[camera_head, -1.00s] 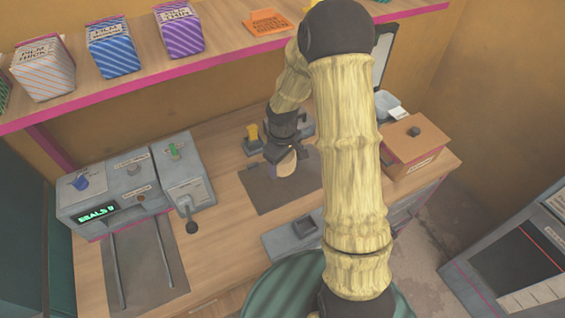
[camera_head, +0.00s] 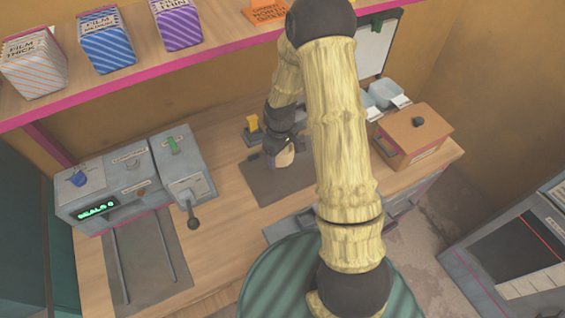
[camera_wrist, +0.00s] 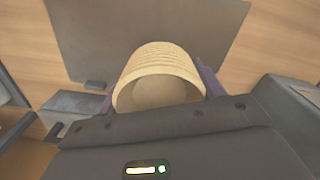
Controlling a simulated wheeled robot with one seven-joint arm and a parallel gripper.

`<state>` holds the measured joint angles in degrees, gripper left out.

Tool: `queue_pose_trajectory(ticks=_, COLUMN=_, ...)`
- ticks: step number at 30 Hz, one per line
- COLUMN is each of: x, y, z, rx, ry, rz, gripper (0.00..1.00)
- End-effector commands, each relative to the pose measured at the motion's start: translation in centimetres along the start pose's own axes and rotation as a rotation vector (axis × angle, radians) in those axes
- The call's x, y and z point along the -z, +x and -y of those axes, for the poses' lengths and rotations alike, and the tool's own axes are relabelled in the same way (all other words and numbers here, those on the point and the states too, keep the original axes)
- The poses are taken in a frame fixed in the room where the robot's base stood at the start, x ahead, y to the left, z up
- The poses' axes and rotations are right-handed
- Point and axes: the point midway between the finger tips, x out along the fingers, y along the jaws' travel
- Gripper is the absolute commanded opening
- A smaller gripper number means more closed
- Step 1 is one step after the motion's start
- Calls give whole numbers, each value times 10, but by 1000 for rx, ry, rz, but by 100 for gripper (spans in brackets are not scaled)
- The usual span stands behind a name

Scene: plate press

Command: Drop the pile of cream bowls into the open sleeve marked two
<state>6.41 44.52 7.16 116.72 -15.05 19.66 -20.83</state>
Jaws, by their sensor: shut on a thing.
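My gripper (camera_head: 277,146) is shut on the pile of cream bowls (camera_wrist: 160,75), which shows as a ribbed stack between the fingers in the wrist view. In the head view the pile (camera_head: 285,157) is small and partly covered by the gripper. It is over the dark grey mat (camera_head: 262,188) in the middle of the counter; I cannot tell whether it touches the mat. I cannot make out an open sleeve or a mark of two in these frames.
A grey sealing machine (camera_head: 110,185) with a green display and a lever (camera_head: 193,222) stands at the left. An orange-brown box (camera_head: 412,135) and pale blue containers (camera_head: 384,95) stand at the right. A shelf (camera_head: 130,75) of film boxes runs above the counter.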

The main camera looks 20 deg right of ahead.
Motion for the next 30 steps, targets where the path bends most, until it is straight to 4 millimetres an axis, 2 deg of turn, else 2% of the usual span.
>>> queue_pose_trajectory(ticks=4, x=0, y=14, z=0, rx=0, ry=0, rz=0, gripper=37)
queue_pose_trajectory(ticks=14, x=0, y=17, z=0, rx=-1, ry=0, rz=-1, gripper=37)
queue_pose_trajectory(ticks=24, x=0, y=54, z=0, rx=0, ry=0, rz=1, gripper=37)
queue_pose_trajectory(ticks=30, x=0, y=57, z=0, rx=-1, ry=0, rz=-1, gripper=37)
